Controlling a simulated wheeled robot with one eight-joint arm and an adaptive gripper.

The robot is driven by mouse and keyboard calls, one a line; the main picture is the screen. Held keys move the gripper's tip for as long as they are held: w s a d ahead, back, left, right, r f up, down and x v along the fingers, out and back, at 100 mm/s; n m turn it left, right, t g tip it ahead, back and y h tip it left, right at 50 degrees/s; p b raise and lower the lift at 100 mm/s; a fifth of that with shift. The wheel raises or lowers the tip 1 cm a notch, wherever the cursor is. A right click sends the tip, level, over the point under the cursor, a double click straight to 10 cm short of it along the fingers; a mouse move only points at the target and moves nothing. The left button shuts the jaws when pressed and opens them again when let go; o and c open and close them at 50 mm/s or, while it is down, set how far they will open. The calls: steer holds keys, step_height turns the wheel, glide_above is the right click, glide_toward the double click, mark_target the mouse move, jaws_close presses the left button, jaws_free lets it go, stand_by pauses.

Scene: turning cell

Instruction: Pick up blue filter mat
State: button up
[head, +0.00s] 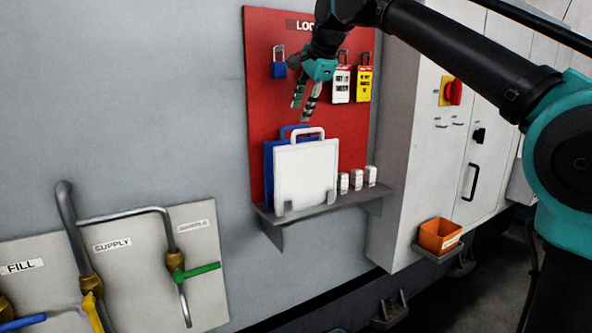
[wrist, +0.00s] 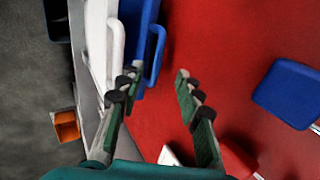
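The blue filter mat (head: 268,168) stands upright on a grey shelf against the red board, mostly hidden behind a white mat (head: 306,172). Its blue handle (head: 295,129) shows above, behind the white handle. In the wrist view the blue mat (wrist: 139,35) is at top centre, with the white mat (wrist: 97,42) to its left. My gripper (head: 302,112) is above the two handles, pointing down. In the wrist view my gripper (wrist: 158,73) is open and empty. The blue handle (wrist: 157,50) shows near the gap between the fingertips, closer to the left finger; contact cannot be told.
The red board (head: 262,110) holds a blue padlock (head: 279,69) and white and yellow tags (head: 363,84) close to my gripper. Several small white containers (head: 357,180) stand on the shelf's (head: 330,205) right end. An orange bin (head: 440,235) is lower right. Pipes and valves (head: 175,260) are lower left.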

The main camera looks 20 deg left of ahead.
steer(key=x, duration=0.5)
steer(key=shift+d+f, duration=0.15)
jaws_close()
